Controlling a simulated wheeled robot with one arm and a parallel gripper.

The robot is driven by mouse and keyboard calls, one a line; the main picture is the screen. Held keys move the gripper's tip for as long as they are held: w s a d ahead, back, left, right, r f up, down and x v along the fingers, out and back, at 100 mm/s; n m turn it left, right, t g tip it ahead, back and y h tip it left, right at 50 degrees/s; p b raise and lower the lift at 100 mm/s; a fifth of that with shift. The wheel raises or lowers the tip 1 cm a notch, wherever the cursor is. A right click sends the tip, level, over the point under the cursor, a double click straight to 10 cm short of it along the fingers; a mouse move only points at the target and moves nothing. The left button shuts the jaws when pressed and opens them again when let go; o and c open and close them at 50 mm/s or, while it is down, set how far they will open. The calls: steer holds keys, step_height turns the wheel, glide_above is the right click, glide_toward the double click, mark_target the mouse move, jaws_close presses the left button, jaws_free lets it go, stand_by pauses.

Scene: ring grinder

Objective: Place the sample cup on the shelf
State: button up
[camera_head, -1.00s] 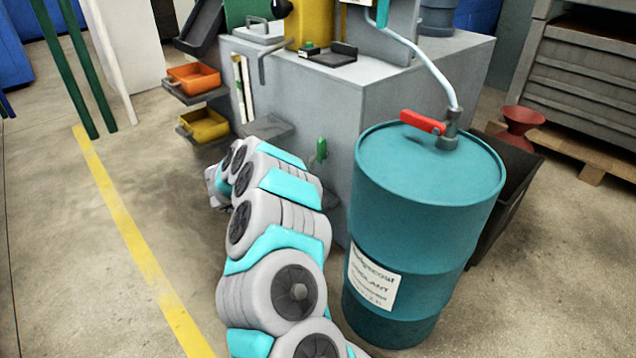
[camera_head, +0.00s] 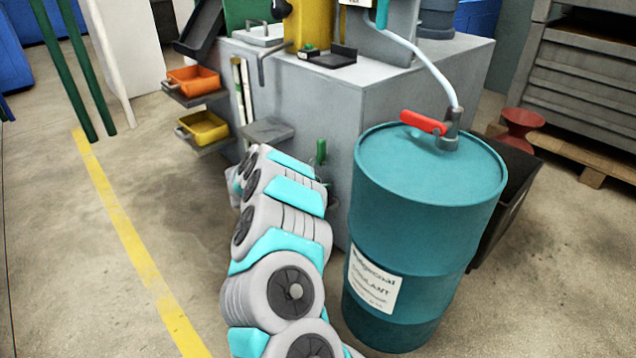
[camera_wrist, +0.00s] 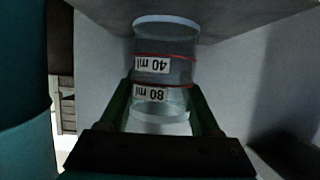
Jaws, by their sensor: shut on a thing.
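The sample cup (camera_wrist: 163,72) is clear, with red lines and "40 ml" and "80 ml" labels that read upside down in the wrist view. My gripper (camera_wrist: 160,90) is shut on it, with a green finger on each side. The cup's far end meets the edge of a grey plate at the top of the wrist view; I cannot tell whether they touch. In the head view, an empty grey shelf (camera_head: 266,131) juts from the machine's side, just above my arm.
A teal coolant drum (camera_head: 424,240) with a red valve handle (camera_head: 424,122) stands right of my arm. An orange bin (camera_head: 194,80) and a yellow bin (camera_head: 203,127) sit on neighbouring shelves. The grey machine base (camera_head: 400,95) is behind.

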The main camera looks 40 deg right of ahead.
steer(key=o, duration=1.5)
steer(key=shift+c, duration=0.2)
steer(key=shift+r, duration=0.1)
